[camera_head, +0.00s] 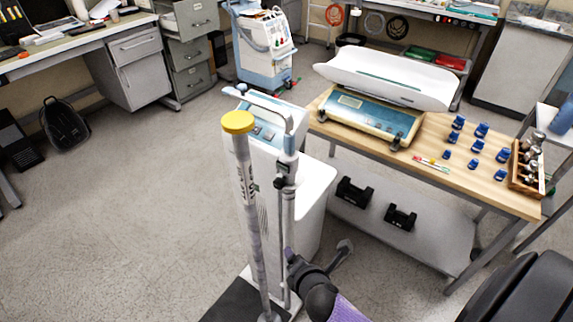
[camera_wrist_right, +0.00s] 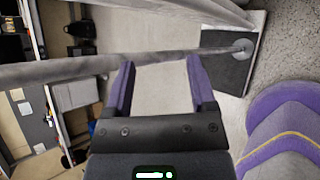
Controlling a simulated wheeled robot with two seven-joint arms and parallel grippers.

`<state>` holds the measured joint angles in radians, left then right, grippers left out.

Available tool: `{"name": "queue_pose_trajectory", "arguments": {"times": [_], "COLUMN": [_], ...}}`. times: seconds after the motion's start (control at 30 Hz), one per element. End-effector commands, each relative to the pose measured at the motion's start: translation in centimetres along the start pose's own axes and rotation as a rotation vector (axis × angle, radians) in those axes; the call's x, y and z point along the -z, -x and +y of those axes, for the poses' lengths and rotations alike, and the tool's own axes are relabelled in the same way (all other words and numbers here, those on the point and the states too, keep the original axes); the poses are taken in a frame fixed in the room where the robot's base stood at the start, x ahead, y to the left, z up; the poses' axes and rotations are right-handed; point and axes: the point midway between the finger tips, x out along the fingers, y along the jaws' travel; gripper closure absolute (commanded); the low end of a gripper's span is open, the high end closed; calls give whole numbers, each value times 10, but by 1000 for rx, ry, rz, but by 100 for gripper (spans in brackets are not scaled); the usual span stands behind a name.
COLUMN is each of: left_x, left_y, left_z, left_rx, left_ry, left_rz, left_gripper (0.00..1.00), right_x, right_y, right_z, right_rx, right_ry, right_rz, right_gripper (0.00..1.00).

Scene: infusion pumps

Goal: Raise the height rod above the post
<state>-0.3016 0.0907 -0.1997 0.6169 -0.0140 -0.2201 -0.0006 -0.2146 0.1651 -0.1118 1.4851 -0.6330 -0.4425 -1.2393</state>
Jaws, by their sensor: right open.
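A tall grey post (camera_head: 252,215) with a yellow round cap (camera_head: 238,122) stands upright in the middle of the head view. A thinner rod (camera_head: 288,225) with a dark clamp runs beside it, in front of a white scale column (camera_head: 312,205). I cannot tell for sure which of the two is the height rod. In the right wrist view a grey bar (camera_wrist_right: 60,71) crosses at the fingertips of my right gripper (camera_wrist_right: 160,62), whose purple fingers are apart with nothing gripped. In the head view my right wrist reaches in low, right of the post. My left gripper is not in view.
A dark base plate (camera_wrist_right: 225,68) lies under the post. A wooden-topped table (camera_head: 470,178) to the right carries a baby scale (camera_head: 390,80), several blue-capped vials and a rack. Black weights (camera_head: 401,217) sit on its lower shelf. The floor (camera_head: 130,220) to the left is clear.

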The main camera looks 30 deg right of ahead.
Motion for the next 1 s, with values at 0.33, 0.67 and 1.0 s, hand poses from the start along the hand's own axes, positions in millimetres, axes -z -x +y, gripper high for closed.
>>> {"name": "queue_pose_trajectory", "arguments": {"times": [0.33, 0.67, 1.0], "left_x": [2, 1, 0], "left_y": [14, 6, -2], "left_z": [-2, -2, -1], "left_rx": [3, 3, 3], "left_ry": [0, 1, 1], "left_rz": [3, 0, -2], "left_gripper": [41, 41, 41], "right_x": [-138, -169, -187], "right_y": [84, 47, 12], "right_z": [174, 203, 221], "right_rx": [-208, -199, -201], "right_ry": [825, 876, 874], "right_rz": [-598, -648, -642], "right_gripper": [29, 29, 29]}}
